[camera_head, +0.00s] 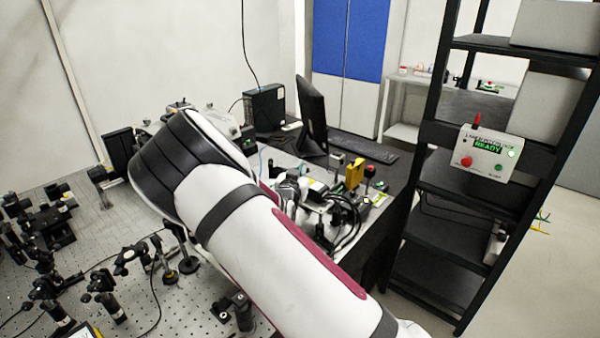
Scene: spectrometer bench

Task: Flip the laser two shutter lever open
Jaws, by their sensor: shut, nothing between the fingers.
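My white arm crosses the middle of the view, with its black joint (165,170) at the upper left end. My gripper cannot be made out; my arm hides much of the bench behind it. A cluster of small optical devices stands on the bench just right of my arm.
Optical mounts (50,220) crowd the perforated bench (95,262) on the left. A monitor (312,115) and keyboard (362,149) stand at the back. A black rack (430,215) on the right carries a control box (487,154) reading READY, with a lit green lamp.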

